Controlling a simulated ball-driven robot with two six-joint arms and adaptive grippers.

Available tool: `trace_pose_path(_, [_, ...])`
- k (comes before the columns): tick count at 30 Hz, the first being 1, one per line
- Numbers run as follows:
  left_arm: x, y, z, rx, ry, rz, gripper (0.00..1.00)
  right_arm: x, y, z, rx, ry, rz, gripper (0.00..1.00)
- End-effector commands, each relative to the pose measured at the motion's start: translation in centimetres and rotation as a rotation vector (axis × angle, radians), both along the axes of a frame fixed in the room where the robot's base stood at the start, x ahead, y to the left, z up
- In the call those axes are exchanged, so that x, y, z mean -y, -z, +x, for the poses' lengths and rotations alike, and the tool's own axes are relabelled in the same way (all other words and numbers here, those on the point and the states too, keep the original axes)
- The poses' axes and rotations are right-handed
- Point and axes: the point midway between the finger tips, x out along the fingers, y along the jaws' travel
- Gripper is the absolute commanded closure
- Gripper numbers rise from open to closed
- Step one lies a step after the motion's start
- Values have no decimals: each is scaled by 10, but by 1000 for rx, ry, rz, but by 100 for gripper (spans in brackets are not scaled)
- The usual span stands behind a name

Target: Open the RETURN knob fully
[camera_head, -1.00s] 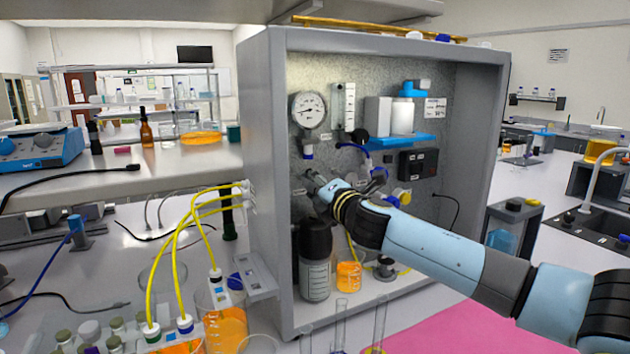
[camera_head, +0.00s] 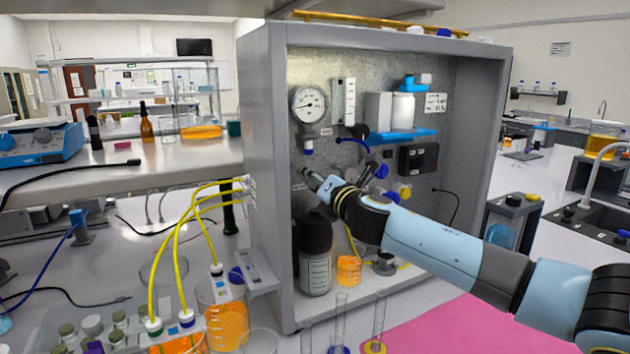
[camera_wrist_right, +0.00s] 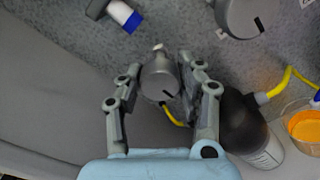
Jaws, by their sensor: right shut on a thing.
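A round grey metal knob (camera_wrist_right: 160,86) with a small dark mark sits between the fingers of my right gripper (camera_wrist_right: 160,68) in the right wrist view, and the gripper is shut on it. In the head view, my right gripper (camera_head: 318,179) reaches the speckled back panel (camera_head: 345,68) at its lower left and mostly covers the knob. No label on the held knob can be read, so I cannot tell from lettering that it is RETURN. A similar grey knob (camera_wrist_right: 241,14) with a dark mark is at the top right of the wrist view. My left gripper is out of view.
A black-capped bottle (camera_head: 315,262) stands just below my right gripper, beside an orange beaker (camera_head: 348,271). A pressure gauge (camera_head: 309,105) is above. The cabinet's left wall (camera_head: 268,200) is close by. Yellow tubes (camera_head: 178,240) run to containers at left.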

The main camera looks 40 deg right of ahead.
Motion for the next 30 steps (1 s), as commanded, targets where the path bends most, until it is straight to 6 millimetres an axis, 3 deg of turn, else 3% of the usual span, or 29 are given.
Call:
trace_pose_path(3, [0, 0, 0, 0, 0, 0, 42, 0, 3, -1, -5, 2, 3, 96])
trace_pose_path(4, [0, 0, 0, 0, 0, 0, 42, 0, 3, -1, -5, 2, 3, 63])
trace_pose_path(9, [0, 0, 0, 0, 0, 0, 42, 0, 2, -1, -3, 1, 2, 40])
trace_pose_path(20, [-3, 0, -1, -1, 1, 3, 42, -1, 1, -6, -2, 1, 0, 39])
trace_pose_path(30, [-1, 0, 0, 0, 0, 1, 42, -23, 2, -71, -6, -3, -1, 39])
